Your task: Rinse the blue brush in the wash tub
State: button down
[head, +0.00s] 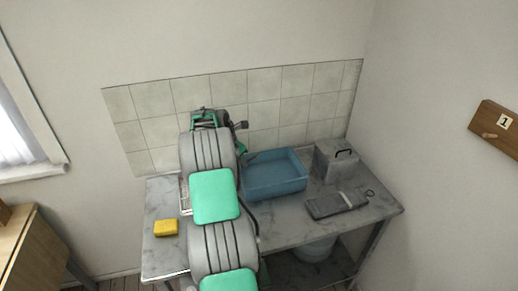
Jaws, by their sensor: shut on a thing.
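The wash tub (290,185) is a blue rectangular basin on the grey marbled table. It stands right of my arm, against the tiled splashback, and its left end is close beside my arm. My arm reaches up over the table and bends over near the tub's back left corner, where a small green part of it shows. My gripper's fingers are hidden behind my arm links. I do not see the blue brush in this view. I cannot see into the tub well enough to tell what is in it.
A yellow sponge (166,228) lies on the table (285,232) left of my arm. A grey box with a black handle (336,161) and a dark grey flat item (336,205) are right of the tub. A pale bucket (314,251) stands under the table.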

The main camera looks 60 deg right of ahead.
jog(key=s+d+n, duration=0.2)
jog(key=s+d, duration=0.3)
jog(key=d, duration=0.1)
jog(key=shift+t, duration=0.4)
jog(key=f+b, duration=0.2)
jog(key=f, duration=0.1)
jog(key=f+b, duration=0.3)
jog(key=f, duration=0.1)
jog(key=f+b, duration=0.2)
jog(key=f, duration=0.2)
jog(key=shift+w+d+f, duration=0.15)
jog(key=shift+w+f, duration=0.05)
jog(key=shift+w, duration=0.1)
